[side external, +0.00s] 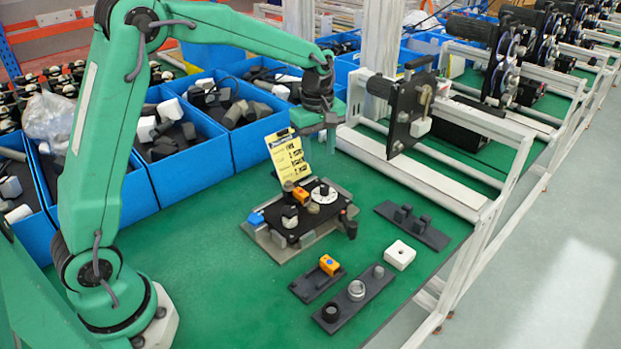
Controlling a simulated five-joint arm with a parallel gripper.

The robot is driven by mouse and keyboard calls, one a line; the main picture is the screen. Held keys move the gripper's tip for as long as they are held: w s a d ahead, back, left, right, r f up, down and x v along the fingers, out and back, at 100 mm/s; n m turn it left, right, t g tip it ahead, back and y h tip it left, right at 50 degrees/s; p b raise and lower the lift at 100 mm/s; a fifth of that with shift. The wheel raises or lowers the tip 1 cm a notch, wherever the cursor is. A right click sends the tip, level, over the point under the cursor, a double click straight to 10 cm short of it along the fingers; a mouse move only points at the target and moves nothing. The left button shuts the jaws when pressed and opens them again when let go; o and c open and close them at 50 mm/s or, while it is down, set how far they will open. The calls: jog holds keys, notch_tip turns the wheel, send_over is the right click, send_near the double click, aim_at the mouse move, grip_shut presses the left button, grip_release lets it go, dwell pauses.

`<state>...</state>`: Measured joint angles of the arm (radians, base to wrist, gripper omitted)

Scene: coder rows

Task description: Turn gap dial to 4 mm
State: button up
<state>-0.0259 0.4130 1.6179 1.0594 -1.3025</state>
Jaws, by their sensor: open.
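A black panel on a grey base (290,236) sits on the green bench. At its back right is a white round dial (323,197) with a dark centre; its marks are too small to read, so its setting cannot be told. An orange block (301,196) and a small pale knob (290,213) are left of the dial. My gripper (331,138) is above and behind the dial, apart from it, and looks empty. Its jaws are open, though the fingers are small and hard to make out.
A yellow card (288,156) stands upright behind the panel. Dark strips with parts (357,292), (412,224) and a white block (399,255) lie in front and to the right. Blue bins (190,150) line the back left; a white frame (420,178) stands right. Green bench front left is clear.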

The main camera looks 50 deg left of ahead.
aim_at(325, 187)
jog(key=shift+n+g, duration=0.3)
jog(key=shift+n, duration=0.6)
jog(key=w+f, duration=0.2)
jog(key=f, duration=0.1)
jog(key=shift+w+a+f, duration=0.1)
jog(key=shift+w+f, duration=0.1)
jog(key=shift+f, duration=0.05)
jog(key=shift+f, duration=3.95)
grip_shut()
